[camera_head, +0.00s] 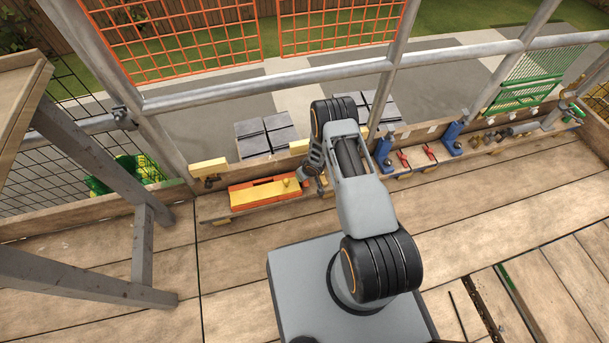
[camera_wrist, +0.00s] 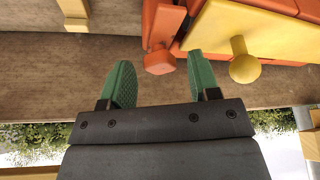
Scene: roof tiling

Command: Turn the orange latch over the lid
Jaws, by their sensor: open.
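A yellow lid (camera_wrist: 265,32) with a round yellow knob (camera_wrist: 243,62) lies on an orange box (camera_head: 237,187). The lid (camera_head: 266,194) also shows in the head view, on the ledge by the rail. The orange latch (camera_wrist: 165,24), a bar with a faceted orange end, lies beside the lid's left edge in the wrist view, apparently not across it. My gripper (camera_wrist: 160,62) is open, its green fingers apart. The latch's faceted end shows between the fingertips, with no clear contact. In the head view my arm hides much of the gripper, and the latch is hard to make out.
A wooden board runs along the ledge behind the box. A yellow block (camera_head: 208,167) stands at the box's left end. Blue brackets (camera_head: 384,152) and red clamps (camera_head: 404,159) stand right of my arm. Grey scaffold rails cross above. The plank floor in front is clear.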

